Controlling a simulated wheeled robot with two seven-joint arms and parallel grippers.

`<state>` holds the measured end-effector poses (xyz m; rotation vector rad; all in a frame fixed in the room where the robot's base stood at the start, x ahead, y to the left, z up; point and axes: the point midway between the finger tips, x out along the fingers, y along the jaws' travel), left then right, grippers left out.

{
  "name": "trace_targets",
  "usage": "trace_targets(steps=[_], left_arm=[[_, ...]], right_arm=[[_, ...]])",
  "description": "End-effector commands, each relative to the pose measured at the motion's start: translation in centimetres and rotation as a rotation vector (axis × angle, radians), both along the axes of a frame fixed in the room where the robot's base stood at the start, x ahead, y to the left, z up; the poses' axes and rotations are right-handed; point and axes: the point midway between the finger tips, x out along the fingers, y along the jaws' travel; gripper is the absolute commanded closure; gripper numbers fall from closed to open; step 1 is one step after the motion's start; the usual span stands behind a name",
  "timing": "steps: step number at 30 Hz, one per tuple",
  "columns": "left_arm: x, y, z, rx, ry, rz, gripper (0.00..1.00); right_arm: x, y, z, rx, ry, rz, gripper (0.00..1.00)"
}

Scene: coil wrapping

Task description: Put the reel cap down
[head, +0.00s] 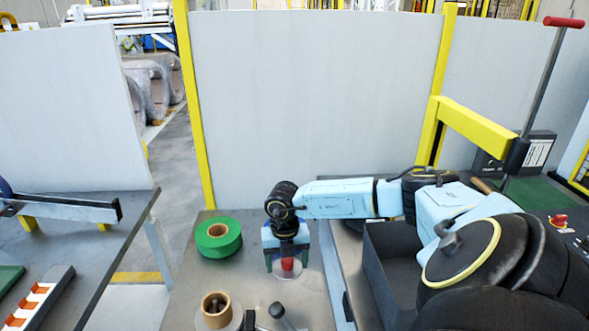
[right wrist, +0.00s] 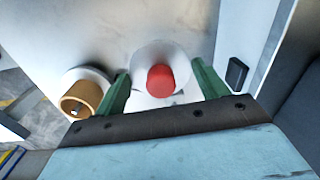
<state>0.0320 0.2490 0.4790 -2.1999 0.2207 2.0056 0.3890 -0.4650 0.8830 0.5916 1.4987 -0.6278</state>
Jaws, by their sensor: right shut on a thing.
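The reel cap is a pale round disc with a red knob (head: 287,264); the knob also shows in the right wrist view (right wrist: 160,78). My right gripper (head: 287,259) points down over the grey table, its green fingers on either side of the cap, and is shut on it. The disc (head: 289,287) is below the fingers; I cannot tell whether it touches the table. The reel spindle with a brown cardboard core (head: 216,309) stands at the front left of the cap, apart from it. My left gripper is not in view.
A green tape roll (head: 218,238) lies on the table (head: 255,230), left of my right gripper. A black-handled lever (head: 283,314) is at the front edge. Another table (head: 95,245) stands at the left across a gap.

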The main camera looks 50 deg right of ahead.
Motion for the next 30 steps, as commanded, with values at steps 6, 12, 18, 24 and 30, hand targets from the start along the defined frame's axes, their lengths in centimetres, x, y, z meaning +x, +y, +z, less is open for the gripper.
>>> trace_targets(steps=[6, 12, 18, 24, 30], left_arm=[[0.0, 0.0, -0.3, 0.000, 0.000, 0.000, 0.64], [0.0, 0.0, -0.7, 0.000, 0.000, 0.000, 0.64], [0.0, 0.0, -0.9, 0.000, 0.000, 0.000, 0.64], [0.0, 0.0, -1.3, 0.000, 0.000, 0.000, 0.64], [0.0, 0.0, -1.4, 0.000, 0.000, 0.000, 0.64]], right_arm=[[-1.2, -1.7, -0.9, -0.003, -0.001, -0.087, 0.55], [-1.2, -1.8, -4.6, -0.002, -0.001, -0.090, 0.55], [-1.2, -1.8, -6.3, -0.004, -0.002, -0.088, 0.55], [-1.2, -1.7, -9.0, -0.003, -0.001, -0.088, 0.55], [-1.2, -1.9, -9.7, -0.005, -0.003, -0.087, 0.55]])
